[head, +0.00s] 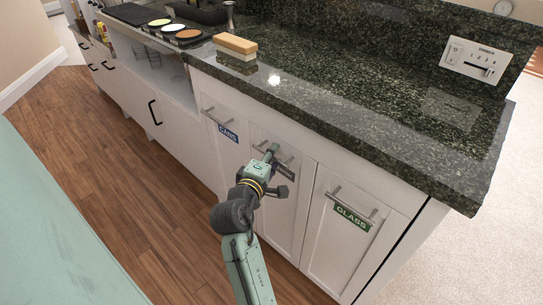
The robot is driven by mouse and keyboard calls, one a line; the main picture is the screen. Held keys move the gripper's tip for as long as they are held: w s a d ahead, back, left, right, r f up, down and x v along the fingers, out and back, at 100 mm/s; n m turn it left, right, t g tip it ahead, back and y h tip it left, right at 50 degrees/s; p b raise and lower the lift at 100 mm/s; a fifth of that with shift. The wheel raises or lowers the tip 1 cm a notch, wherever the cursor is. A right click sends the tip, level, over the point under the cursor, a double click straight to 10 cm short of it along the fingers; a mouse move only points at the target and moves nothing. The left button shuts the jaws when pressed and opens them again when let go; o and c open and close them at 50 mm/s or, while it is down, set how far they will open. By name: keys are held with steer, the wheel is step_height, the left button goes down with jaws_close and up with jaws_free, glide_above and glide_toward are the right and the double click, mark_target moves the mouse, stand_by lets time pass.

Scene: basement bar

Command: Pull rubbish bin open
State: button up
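Three white pull-out fronts sit side by side under the counter, each with a metal bar handle. The left one (216,118) has a blue label reading "CANS". The right one (330,245) has a green label reading "GLASS". The middle front (285,225) has a dark label, mostly hidden by my gripper, so I cannot read it. All three fronts look closed. My gripper (274,157) is at the handle of the middle front. Whether its fingers are around the handle or only beside it is unclear, as is how far they are apart.
A dark granite counter (330,115) overhangs the fronts. A sponge-like block (235,44) and several round dishes stand on it. A dimmer panel (477,63) is on the backsplash. Wooden floor (125,190) is clear in front; a pale green surface (50,240) lies at left.

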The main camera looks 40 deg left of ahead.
jaws_close()
stand_by(0.3)
stand_by(0.6)
